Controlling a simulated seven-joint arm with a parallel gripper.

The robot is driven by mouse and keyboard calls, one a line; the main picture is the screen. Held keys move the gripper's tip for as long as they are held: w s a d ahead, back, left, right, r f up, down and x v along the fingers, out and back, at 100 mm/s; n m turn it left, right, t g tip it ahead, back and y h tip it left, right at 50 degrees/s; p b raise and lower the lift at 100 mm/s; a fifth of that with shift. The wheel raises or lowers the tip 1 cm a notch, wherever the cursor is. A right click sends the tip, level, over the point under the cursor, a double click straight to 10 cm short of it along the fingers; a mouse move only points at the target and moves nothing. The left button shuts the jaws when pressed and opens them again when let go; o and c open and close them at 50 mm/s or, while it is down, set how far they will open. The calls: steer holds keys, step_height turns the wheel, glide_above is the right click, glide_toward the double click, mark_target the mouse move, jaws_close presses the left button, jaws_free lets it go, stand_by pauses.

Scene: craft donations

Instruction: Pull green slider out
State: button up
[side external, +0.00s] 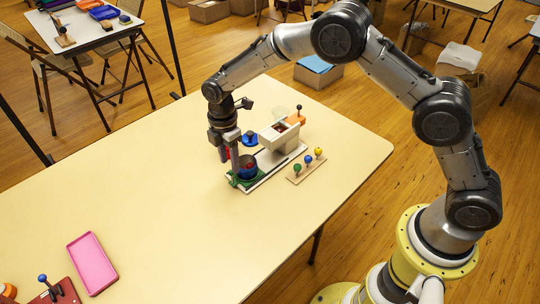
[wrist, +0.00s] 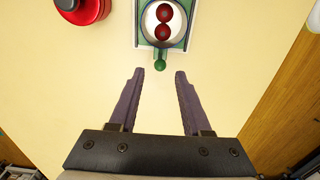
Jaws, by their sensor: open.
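The green slider (wrist: 183,42) is a flat green plate with a round green knob (wrist: 160,63) at its near end. In the wrist view it lies under a white-lined cup (wrist: 150,24) holding two red balls (wrist: 163,31). In the side view the green slider (side external: 236,182) shows at the front left end of a white-based device, below the blue outside of the cup (side external: 248,172). My gripper (wrist: 160,73) is open and empty. Its fingertips are spread to either side of the knob's line, just short of the knob in the wrist view. Contact is not visible.
A red round object (wrist: 84,8) is at the wrist view's upper left. A white housing (side external: 282,136) stands behind the cup. A pink tray (side external: 92,264) is far left. The table's middle is clear.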

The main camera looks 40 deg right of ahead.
steer(key=shift+r, duration=2.05)
